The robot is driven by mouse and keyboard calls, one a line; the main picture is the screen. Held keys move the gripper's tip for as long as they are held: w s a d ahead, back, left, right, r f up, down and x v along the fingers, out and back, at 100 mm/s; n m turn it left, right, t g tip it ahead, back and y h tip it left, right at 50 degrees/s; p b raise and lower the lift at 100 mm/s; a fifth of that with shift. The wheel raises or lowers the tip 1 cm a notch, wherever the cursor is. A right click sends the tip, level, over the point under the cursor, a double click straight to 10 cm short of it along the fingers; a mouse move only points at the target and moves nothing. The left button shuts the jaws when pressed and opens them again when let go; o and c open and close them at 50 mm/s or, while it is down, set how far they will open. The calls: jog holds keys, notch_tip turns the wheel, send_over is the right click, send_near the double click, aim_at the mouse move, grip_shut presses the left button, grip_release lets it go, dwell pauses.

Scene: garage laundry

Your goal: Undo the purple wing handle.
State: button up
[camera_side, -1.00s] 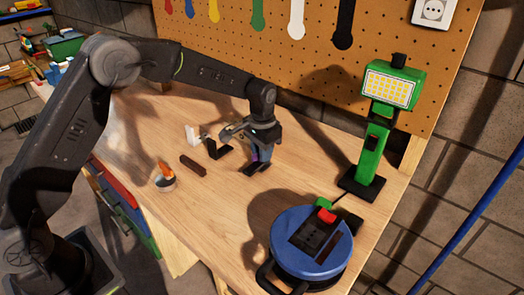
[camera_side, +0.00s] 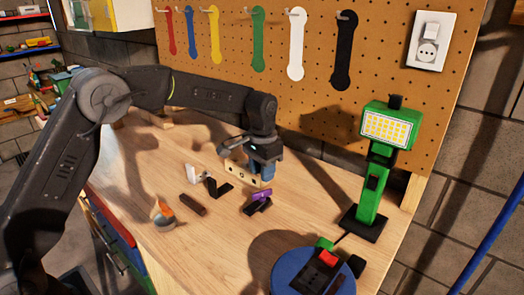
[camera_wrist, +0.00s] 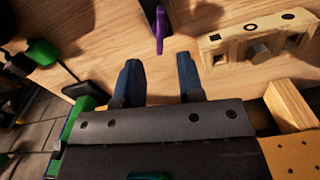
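The purple wing handle (camera_side: 262,195) sits on a small black base (camera_side: 257,208) on the workbench, right of the middle. In the wrist view the purple handle (camera_wrist: 160,32) shows edge-on near the top, beyond the fingertips. My gripper (camera_side: 266,176) is above the bench, behind and just above the handle, apart from it. In the wrist view my gripper (camera_wrist: 159,68) has its two blue fingers spread with nothing between them. The handle's fastening underneath cannot be made out.
A wooden block with holes (camera_wrist: 250,40) stands close by the gripper. Black (camera_side: 219,188) and white brackets (camera_side: 199,176) and a dark bar (camera_side: 192,205) lie to the left.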

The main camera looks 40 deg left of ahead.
aim_at(262, 191)
notch_tip(262, 191, up, 7)
dwell(0.3)
jog(key=shift+f, duration=0.1)
notch_tip(262, 191, down, 13)
jog(key=shift+f+m, duration=0.1)
jog(key=shift+m, duration=1.1)
jog(key=shift+c, duration=0.4)
grip_shut()
